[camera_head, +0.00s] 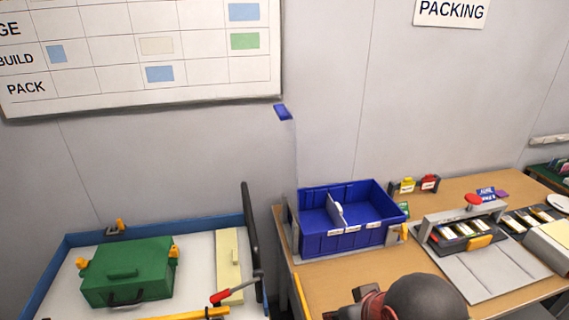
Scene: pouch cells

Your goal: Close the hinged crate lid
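A blue open-topped crate (345,242) stands on the wooden bench, with a light divider (335,210) inside and white labels on its front. Its inside shows from above, so nothing covers it. A small blue tab (282,111) shows against the wall above the crate's left end. A faint thin edge runs from it down to the crate; this may be a clear lid standing upright, but I cannot tell for sure. My arm's dark rounded part is at the bottom, in front of the crate. My gripper (345,312) is partly cut off there, apart from the crate; its fingertips do not show clearly.
A grey fixture (465,221) with a red knob and several cells stands right of the crate. Small yellow and red items (415,186) sit behind. On the left, a green case (128,271) and a red-handled lever (236,290) occupy a blue-rimmed table (190,225).

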